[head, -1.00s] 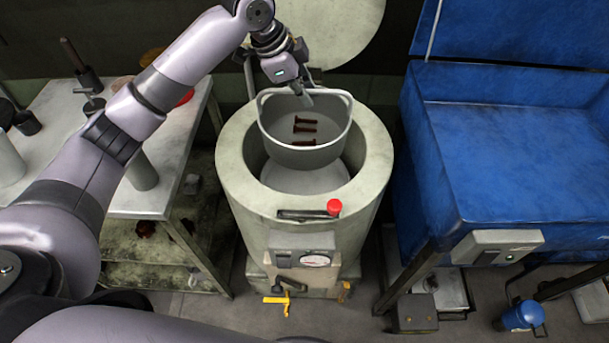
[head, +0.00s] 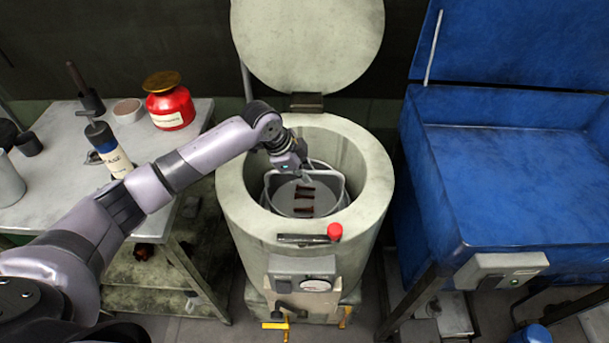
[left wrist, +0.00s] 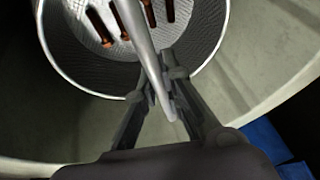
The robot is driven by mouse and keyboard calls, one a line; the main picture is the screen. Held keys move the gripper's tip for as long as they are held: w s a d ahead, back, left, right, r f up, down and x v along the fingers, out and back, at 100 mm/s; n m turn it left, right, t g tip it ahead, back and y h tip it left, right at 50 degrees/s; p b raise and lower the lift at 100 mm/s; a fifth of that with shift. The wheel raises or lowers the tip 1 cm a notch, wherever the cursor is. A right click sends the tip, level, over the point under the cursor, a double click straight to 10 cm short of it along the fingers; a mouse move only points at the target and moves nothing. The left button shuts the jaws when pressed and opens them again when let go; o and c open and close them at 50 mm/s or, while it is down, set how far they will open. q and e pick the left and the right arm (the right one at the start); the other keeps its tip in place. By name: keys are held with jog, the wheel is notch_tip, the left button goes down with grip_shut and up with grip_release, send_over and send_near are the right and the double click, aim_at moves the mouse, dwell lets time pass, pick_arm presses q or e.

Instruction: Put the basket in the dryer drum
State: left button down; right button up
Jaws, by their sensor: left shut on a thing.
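The grey mesh basket (head: 284,196) with several brown bolts (head: 304,197) in it is down inside the round dryer drum (head: 238,190), below its rim. In the left wrist view the basket (left wrist: 95,75) hangs upright under its handle (left wrist: 146,50). My left gripper (head: 303,176) is shut on the handle, and its fingers also show in the left wrist view (left wrist: 162,98). The dryer lid (head: 310,45) stands open behind the drum. Whether the basket touches the drum floor is hidden. My right gripper is not in view.
A table (head: 60,165) at the left holds a red jar (head: 170,106), a labelled bottle (head: 108,150) and other containers. A blue tub (head: 520,190) with a raised lid stands at the right. A red knob (head: 334,231) sits on the dryer's front rim.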

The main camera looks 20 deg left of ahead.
pick_arm(q)
jog(key=shift+f, duration=0.5)
jog(key=c, duration=2.1)
grip_release()
jog(key=shift+f, duration=0.1)
jog(key=shift+c, duration=0.2)
jog(key=o, duration=0.4)
jog(key=v, duration=1.2)
jog(key=shift+s+p, duration=0.1)
jog(key=shift+p, duration=0.2)
